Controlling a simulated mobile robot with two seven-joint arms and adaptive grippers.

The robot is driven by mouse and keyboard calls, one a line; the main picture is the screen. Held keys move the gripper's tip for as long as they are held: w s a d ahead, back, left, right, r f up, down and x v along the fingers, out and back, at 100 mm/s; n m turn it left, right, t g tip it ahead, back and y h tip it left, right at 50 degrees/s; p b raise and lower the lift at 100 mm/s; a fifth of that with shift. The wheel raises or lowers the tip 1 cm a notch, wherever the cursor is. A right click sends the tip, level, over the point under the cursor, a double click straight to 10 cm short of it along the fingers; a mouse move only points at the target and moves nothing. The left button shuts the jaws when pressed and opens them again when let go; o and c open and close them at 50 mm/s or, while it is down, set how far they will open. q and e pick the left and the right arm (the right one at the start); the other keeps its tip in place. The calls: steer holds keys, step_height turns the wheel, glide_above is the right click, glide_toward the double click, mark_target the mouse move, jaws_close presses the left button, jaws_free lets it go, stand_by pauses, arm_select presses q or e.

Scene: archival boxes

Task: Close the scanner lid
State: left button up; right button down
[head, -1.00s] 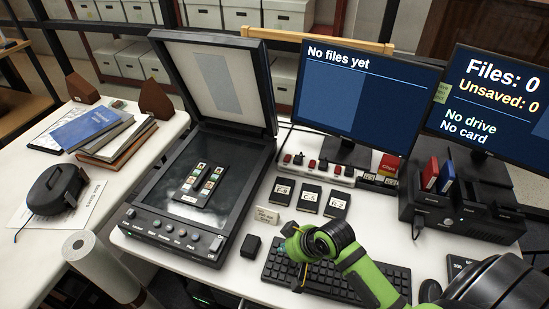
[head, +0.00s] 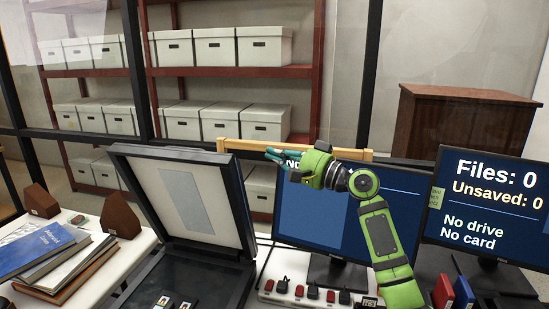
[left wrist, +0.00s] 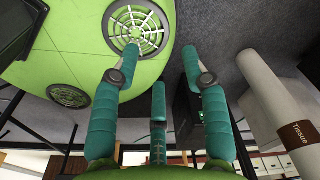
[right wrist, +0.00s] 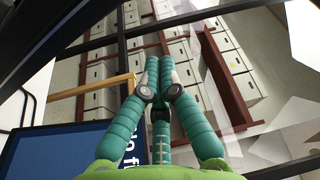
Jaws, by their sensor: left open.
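The scanner lid (head: 185,200) stands raised and tilted back, with its pale inner pad facing me. The scanner bed (head: 215,280) lies below it, cut off by the bottom edge. A slide holder (head: 172,302) on the glass shows only in part. My right gripper (head: 272,155) is up in front of the left monitor, to the right of the lid's top edge and apart from it in the picture. In the right wrist view (right wrist: 158,62) its fingers meet, with nothing seen between them. My left gripper (left wrist: 158,65) is open and empty, low down beside my green base.
The left monitor (head: 325,215) stands behind my right arm; the right monitor (head: 480,215) is further right. Books (head: 60,265) lie on the left table. Shelves with white boxes (head: 225,122) stand behind.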

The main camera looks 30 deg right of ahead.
arm_select(q)
steer(key=r+p, duration=0.2)
steer(key=w+r+p, duration=0.1)
steer(key=r+p, duration=0.1)
steer(key=r, duration=0.1)
steer(key=shift+r+p, duration=0.25)
steer(key=shift+p, duration=0.1)
arm_select(e)
steer(key=w+a, duration=0.3)
steer(key=a, duration=0.3)
steer(key=shift+w+f, duration=0.35)
steer(key=shift+w, duration=0.05)
arm_select(q)
steer(key=shift+s, duration=0.1)
